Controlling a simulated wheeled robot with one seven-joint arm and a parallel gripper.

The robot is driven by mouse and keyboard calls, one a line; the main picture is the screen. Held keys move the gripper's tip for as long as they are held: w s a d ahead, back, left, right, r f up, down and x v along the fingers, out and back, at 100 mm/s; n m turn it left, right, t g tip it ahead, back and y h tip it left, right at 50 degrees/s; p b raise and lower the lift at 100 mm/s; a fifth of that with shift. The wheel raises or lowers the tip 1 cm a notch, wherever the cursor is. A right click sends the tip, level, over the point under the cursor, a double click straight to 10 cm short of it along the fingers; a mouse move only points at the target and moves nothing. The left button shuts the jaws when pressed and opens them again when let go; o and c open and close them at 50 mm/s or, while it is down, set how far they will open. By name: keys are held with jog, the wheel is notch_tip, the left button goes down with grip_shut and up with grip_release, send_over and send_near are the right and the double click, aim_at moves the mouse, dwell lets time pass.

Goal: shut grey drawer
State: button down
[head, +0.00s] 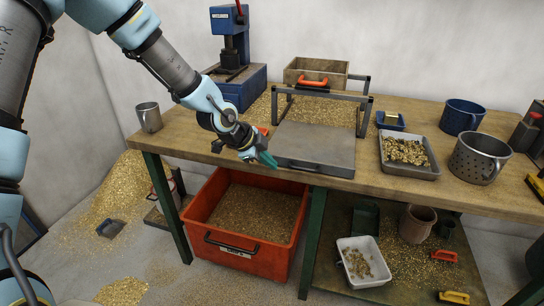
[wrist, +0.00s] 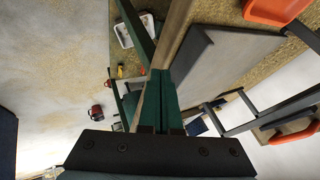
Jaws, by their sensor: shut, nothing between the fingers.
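The grey drawer (head: 313,147) is a flat, grey-topped box on the workbench, with its front face close to the bench's front edge. A dark metal frame (head: 322,94) stands at its back part, and the drawer extends forward of the frame's uprights. My gripper (head: 266,159) is at the drawer's front left corner, with its green fingers shut and empty. I cannot tell whether they touch the drawer. In the wrist view the shut fingers (wrist: 160,100) point along the bench edge, and the drawer's grey surface (wrist: 225,60) lies to their right.
A wooden box (head: 301,73) with an orange handle is behind the frame. A blue press (head: 235,55) stands at the back left. A tray of brass pieces (head: 433,172) and a perforated pot (head: 478,158) are on the right. An orange bin (head: 240,255) is below the bench.

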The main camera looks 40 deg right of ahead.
jog(key=shift+w+d, duration=0.35)
jog(key=shift+d, duration=0.35)
